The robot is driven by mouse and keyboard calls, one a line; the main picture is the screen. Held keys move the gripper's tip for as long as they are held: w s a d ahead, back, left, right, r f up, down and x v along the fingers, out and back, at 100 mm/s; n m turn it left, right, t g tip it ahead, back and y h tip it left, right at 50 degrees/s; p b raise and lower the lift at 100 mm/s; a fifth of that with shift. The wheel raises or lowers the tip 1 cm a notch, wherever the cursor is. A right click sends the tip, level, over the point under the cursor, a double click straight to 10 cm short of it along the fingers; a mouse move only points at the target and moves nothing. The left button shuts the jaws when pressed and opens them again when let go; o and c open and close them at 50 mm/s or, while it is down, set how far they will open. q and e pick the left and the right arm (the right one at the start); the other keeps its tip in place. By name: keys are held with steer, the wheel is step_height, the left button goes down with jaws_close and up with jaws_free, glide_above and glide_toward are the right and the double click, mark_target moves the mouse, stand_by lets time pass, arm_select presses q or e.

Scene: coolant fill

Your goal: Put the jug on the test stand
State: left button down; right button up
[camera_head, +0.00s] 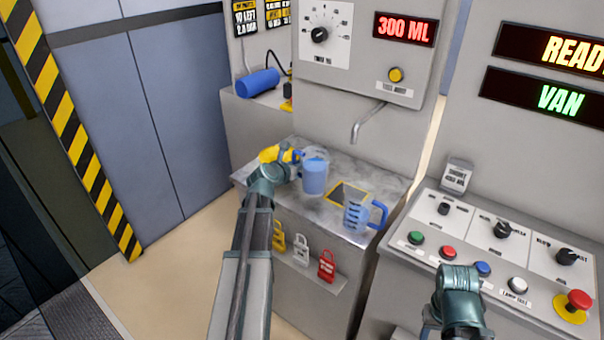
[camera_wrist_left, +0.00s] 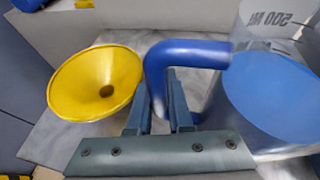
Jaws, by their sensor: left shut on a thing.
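A clear jug with blue liquid (camera_head: 314,177) is at the counter's left middle, left of the spout. In the left wrist view the jug (camera_wrist_left: 275,95) is at the right, with a volume marking. My left gripper (camera_wrist_left: 160,85) is shut on its blue handle (camera_wrist_left: 188,53); in the head view this gripper (camera_head: 295,165) is partly hidden by my arm. I cannot tell whether the jug touches the counter. A yellow-edged dark pad (camera_head: 348,195) lies on the counter, right of the jug. My right arm's end (camera_head: 460,290) is over the control panel; its fingers cannot be made out.
A second clear, blue-handled jug (camera_head: 357,215) stands right of the pad, near the counter's front edge. A yellow funnel (camera_wrist_left: 95,82) is beside the held handle. The spout (camera_head: 365,120) hangs above the counter (camera_head: 330,222). The panel (camera_head: 430,218) has several buttons and knobs.

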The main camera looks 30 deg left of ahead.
arm_select(q)
steer(key=shift+w+d, duration=0.15)
steer(key=shift+w, duration=0.7)
steer(key=shift+f+b, duration=1.8)
steer(key=shift+f, duration=0.05)
steer(key=shift+f, duration=0.2)
steer(key=c, duration=0.8)
jaws_free()
steer(key=shift+r, duration=0.1)
steer(key=shift+c, duration=0.2)
